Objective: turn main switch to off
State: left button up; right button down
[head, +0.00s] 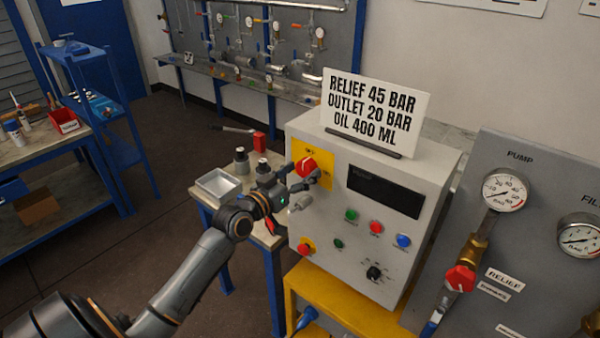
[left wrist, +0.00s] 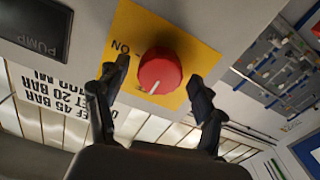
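The main switch (head: 306,167) is a red rotary knob on a yellow plate (head: 325,157), at the upper left of the control box's front. In the left wrist view the red knob (left wrist: 159,71) has a white pointer line, and "ON" is readable on the yellow plate (left wrist: 128,28); other lettering is partly hidden. My left gripper (head: 300,180) is at the knob in the head view. In the left wrist view its open fingers (left wrist: 160,90) stand on either side of the knob, with gaps showing. My right gripper is not in view.
The grey control box (head: 330,205) has a dark display (head: 385,191), coloured buttons and a sign (head: 374,112) on top. A small table (head: 203,192) with a metal tray (head: 217,185) stands left of it. A gauge panel (head: 520,240) stands to the right.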

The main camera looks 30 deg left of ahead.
pick_arm(q)
jog(key=s, duration=1.2)
jog(key=shift+a, duration=0.45)
jog(key=s+a+f+n+g+y+b, duration=0.1)
jog(key=a+f+g+y+b, duration=0.2)
jog(key=f, duration=1.9)
jog(key=s+d+f+g+b, duration=0.1)
jog(key=s+f+g, duration=0.25)
jog(key=f, duration=0.85)
jog(key=s+d+f+g+b, duration=0.15)
jog(key=s+f, duration=0.35)
jog(key=f, duration=0.7)
jog(key=s+d+f+m+g+b, duration=0.1)
jog(key=s+d+f+g, duration=0.2)
jog(key=s+f, duration=0.6)
jog(key=s+d+f+m+g+h+b, duration=0.1)
jog(key=s+d+f+m+g+b, duration=0.1)
jog(key=s+d+f, duration=0.5)
jog(key=s+d+f+m+g+b, duration=0.1)
jog(key=s+d+f+g, duration=0.3)
jog(key=s+f, duration=0.7)
jog(key=s+d+b, duration=0.1)
jog(key=s, duration=0.2)
jog(key=shift+s+d+m+h, duration=0.2)
jog(key=shift+d+m+h, duration=0.15)
jog(key=shift+m+h, duration=0.05)
